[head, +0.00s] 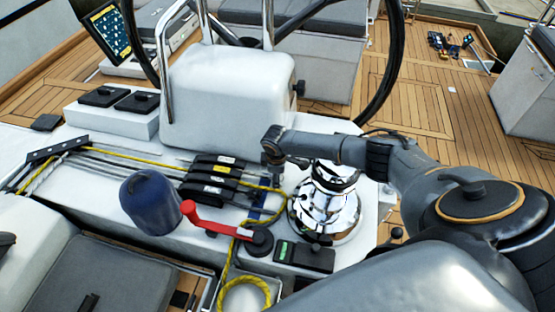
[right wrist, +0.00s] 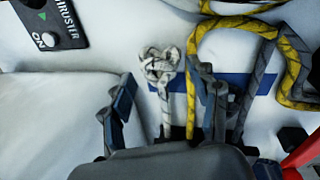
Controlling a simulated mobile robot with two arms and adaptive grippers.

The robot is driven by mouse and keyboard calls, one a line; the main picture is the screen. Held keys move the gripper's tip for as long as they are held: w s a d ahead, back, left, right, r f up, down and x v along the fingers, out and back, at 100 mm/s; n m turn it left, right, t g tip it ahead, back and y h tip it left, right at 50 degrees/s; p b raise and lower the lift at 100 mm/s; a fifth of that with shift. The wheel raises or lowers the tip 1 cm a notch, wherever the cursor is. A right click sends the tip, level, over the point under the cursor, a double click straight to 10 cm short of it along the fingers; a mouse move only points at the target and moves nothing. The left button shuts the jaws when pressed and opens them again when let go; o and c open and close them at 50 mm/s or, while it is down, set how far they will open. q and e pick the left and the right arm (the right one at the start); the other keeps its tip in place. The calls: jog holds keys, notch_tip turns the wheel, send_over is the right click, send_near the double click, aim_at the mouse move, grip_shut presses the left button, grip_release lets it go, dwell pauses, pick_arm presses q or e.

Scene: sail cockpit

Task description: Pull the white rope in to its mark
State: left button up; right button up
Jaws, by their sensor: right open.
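In the right wrist view the white rope (right wrist: 166,105) ends in a knot (right wrist: 160,65) on the white deck. A blue mark strip (right wrist: 178,84) lies across the deck by the rope. The white rope lies between the fingers of my right gripper (right wrist: 164,88), which is open, with a gap at each side. In the head view my right gripper (head: 271,165) points down just right of the black rope clutches (head: 212,176); the rope's end there is too small to make out. My left gripper is not in view.
A yellow rope (right wrist: 238,22) loops close beside the right finger, with a grey rope (right wrist: 262,75) nearby. A chrome winch (head: 322,208), a red handle (head: 210,222), a blue-covered winch (head: 150,203) and a thruster panel (head: 304,256) stand around my right gripper.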

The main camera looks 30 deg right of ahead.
notch_tip(320, 180, up, 10)
jog(key=s+a, duration=0.1)
jog(key=shift+s, duration=0.35)
jog(key=shift+f, duration=0.1)
